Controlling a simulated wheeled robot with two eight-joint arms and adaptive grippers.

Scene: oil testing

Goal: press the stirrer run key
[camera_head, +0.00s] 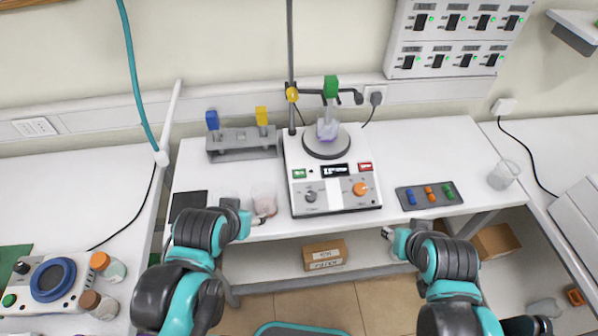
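The stirrer (327,203) is a white box in the middle of the bench. Its front panel has a green key (299,173) at the left, a red key (365,167) at the right and a small lit display (335,171) between them. Below are a grey knob (310,196) and an orange knob (360,188). The key labels are too small to read. My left gripper (260,220) is at the bench's front edge, left of the stirrer, by a beaker. My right gripper (387,233) is at the front edge, right of the stirrer. Neither touches a key; their finger openings are unclear.
A flask (327,130) sits on the stirrer's round plate, under a green clamp (330,87) on a stand rod (290,60). A beaker (264,198) stands near my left gripper. A tray of coloured pieces (429,196) and an empty beaker (503,175) are at the right.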

